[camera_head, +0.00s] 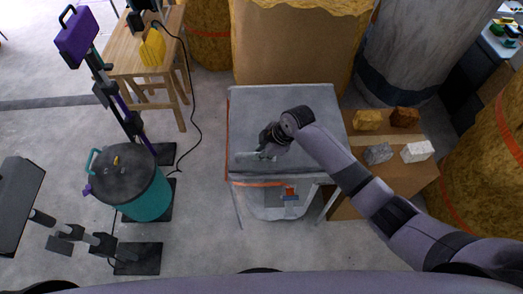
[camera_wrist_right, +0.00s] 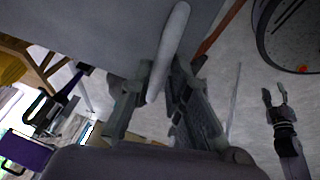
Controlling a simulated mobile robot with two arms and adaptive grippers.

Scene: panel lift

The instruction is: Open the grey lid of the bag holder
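The bag holder's grey lid (camera_head: 310,108) lies flat and looks closed, in the middle of the head view. A pale bar handle (camera_head: 248,156) sits near its front left; in the right wrist view the handle (camera_wrist_right: 172,35) runs between my fingers. My right gripper (camera_head: 267,150) is over the handle, and in the wrist view its fingertips (camera_wrist_right: 163,75) lie close against both sides, so it appears shut on it. The far finger contact is partly hidden. My left gripper (camera_wrist_right: 274,95) shows at the right of the wrist view, empty with its fingers apart.
A teal bin (camera_head: 148,198) with a dark lid stands left of the holder. A wooden stool (camera_head: 135,55) is behind it. A cardboard box (camera_head: 295,45) stands close behind the holder. Several stone blocks (camera_head: 378,153) lie on a brown surface (camera_head: 400,182) to the right.

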